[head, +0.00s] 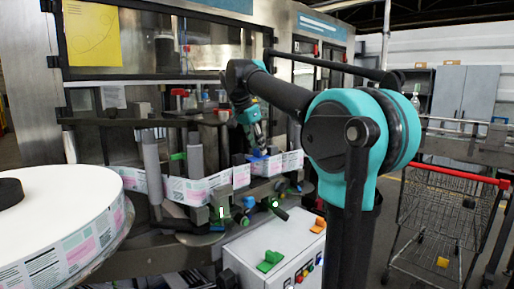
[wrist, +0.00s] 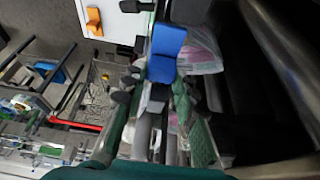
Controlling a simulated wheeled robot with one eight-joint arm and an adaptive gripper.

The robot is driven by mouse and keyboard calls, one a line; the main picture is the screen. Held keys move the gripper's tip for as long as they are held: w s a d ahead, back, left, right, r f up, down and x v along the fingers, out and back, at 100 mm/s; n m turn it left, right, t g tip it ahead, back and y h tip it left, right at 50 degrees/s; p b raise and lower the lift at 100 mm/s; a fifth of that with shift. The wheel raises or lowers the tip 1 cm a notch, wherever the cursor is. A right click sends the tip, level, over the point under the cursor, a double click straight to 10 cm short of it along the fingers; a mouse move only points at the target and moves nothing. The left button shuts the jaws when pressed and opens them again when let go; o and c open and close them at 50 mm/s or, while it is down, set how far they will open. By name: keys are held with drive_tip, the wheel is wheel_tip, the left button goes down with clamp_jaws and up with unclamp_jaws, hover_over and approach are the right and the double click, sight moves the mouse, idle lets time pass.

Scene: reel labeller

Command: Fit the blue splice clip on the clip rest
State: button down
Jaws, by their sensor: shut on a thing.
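The blue splice clip (wrist: 166,52) is between the fingertips of my gripper (wrist: 158,88) in the wrist view, its broad blue face showing. My gripper is shut on it. In the head view my gripper (head: 258,143) points down by the printed label web, and the blue clip (head: 257,157) shows small at its tip, close to the web. I cannot tell whether the clip touches anything there. I cannot make out the clip rest for certain; my gripper and the machine parts crowd that spot.
A white cabinet (head: 252,245) in front of the labeller bears a green clip (head: 270,261) and an orange clip (head: 318,225). A large label reel (head: 60,215) stands at left. Rollers (head: 152,165) flank the web. A wire cart (head: 440,215) with a red handle stands right.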

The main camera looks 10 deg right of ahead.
sight(255, 153)
drive_tip(key=shift+w+a+f, duration=0.1)
drive_tip(key=shift+w+f, duration=0.05)
drive_tip(key=shift+f, duration=1.85)
drive_tip(key=shift+f, duration=0.1)
drive_tip(key=shift+f, duration=1.95)
drive_tip(key=shift+f, duration=0.45)
drive_tip(key=c, duration=1.1)
unclamp_jaws()
drive_tip(key=v, duration=1.2)
